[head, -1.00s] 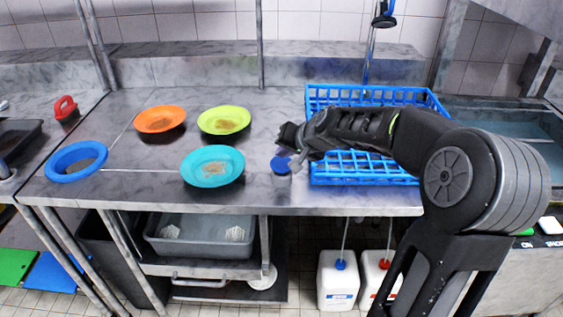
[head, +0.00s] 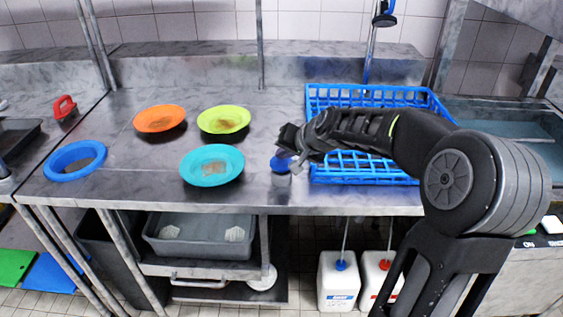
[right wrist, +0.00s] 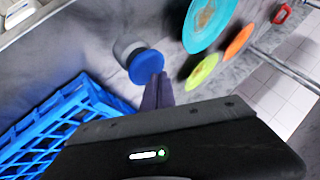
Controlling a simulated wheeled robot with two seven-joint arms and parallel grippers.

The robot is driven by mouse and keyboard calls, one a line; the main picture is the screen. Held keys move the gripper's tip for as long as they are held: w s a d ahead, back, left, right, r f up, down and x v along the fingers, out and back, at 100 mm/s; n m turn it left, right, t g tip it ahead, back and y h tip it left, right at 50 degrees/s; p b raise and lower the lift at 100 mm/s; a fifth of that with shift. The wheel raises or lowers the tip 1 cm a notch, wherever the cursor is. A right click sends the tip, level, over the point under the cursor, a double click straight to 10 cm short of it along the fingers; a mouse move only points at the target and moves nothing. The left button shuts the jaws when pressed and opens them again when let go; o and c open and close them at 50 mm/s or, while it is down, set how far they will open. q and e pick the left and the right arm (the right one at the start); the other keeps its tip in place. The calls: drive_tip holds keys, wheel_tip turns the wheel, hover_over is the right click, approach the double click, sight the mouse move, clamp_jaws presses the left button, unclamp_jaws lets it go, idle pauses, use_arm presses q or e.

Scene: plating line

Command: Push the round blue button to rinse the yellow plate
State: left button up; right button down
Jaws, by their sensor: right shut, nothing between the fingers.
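The round blue button (head: 281,164) sits on a short grey post near the front edge of the steel counter. It also shows in the right wrist view (right wrist: 146,67). The yellow plate (head: 223,120), yellow-green with a brown smear, lies behind the turquoise plate; it shows in the right wrist view too (right wrist: 201,72). My right gripper (head: 294,157) is shut and empty, just right of the button. In the right wrist view its fingertips (right wrist: 160,78) overlap the button's edge; I cannot tell whether they touch it. My left gripper is out of view.
A turquoise plate (head: 212,166) is left of the button, with an orange plate (head: 160,118) beyond. A blue rack (head: 365,180) stands under my right arm. A spray head (head: 384,20) hangs behind.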

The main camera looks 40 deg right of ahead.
sight(283, 163)
drive_tip(key=shift+f+b, duration=0.8)
drive_tip(key=shift+f, duration=0.05)
idle(0.6)
drive_tip(key=shift+r, duration=0.1)
idle(0.4)
drive_tip(key=shift+r+p, duration=1)
drive_tip(key=shift+r, duration=0.15)
wheel_tip(283, 163, up, 5)
drive_tip(key=p, duration=0.4)
idle(0.5)
